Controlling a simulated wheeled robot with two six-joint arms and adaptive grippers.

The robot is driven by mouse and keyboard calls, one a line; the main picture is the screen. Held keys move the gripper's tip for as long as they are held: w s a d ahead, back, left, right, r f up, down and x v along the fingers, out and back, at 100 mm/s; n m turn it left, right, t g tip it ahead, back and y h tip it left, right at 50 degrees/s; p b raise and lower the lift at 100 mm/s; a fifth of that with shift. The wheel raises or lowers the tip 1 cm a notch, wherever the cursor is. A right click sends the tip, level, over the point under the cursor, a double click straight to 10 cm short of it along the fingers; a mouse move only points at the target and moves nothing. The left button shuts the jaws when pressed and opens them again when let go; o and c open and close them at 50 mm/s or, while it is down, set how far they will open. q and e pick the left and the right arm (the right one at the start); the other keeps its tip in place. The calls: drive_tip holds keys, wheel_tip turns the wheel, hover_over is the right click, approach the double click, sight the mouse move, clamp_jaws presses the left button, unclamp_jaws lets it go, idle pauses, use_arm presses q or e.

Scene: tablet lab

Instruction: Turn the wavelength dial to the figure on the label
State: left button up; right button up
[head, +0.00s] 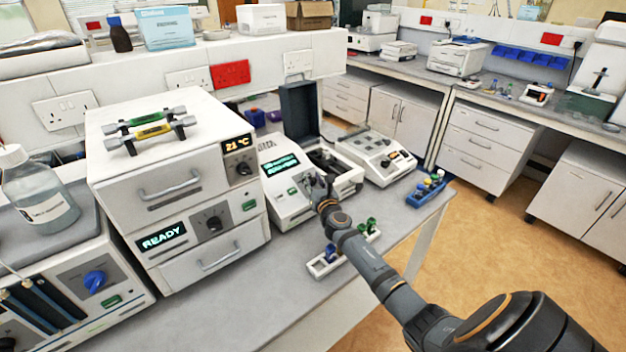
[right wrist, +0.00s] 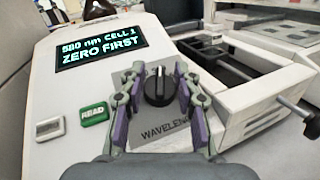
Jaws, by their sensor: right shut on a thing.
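The wavelength dial (right wrist: 158,88) is a black knob with a pale pointer line, pointing about straight up in the right wrist view. Below it the printed word beginning "WAVELEN" is partly covered by a finger. My right gripper (right wrist: 160,80) is shut on the dial, one finger on each side; in the head view the gripper (head: 319,188) hides the dial. The spectrophotometer (head: 290,208) has a lit display (right wrist: 101,46) that seems to read "580 nm CELL 1, ZERO FIRST". I cannot make out a label with a target figure. My left gripper is not in view.
A green READ button (right wrist: 93,114) sits left of the dial. The open sample compartment (head: 335,165) with its raised dark lid (head: 300,110) is to the right. A cuvette rack (head: 325,262) stands in front, under my right arm. A stacked oven unit (head: 175,180) stands left.

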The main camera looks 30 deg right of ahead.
drive_tip(key=shift+a+m+g+h+p, duration=0.15)
drive_tip(key=shift+m+g+h+p, duration=0.45)
drive_tip(key=shift+m+h, duration=0.55)
drive_tip(key=shift+w+m+g+h, duration=0.1)
drive_tip(key=shift+m+g+h, duration=0.65)
drive_tip(key=shift+m, duration=0.3)
drive_tip(key=shift+m+g+h+b, duration=0.3)
drive_tip(key=shift+m+g+h, duration=1.4)
drive_tip(key=shift+m+g, duration=0.55)
drive_tip(key=shift+m, duration=0.35)
drive_tip(key=o, duration=1.1)
drive_tip(key=shift+o, duration=0.2)
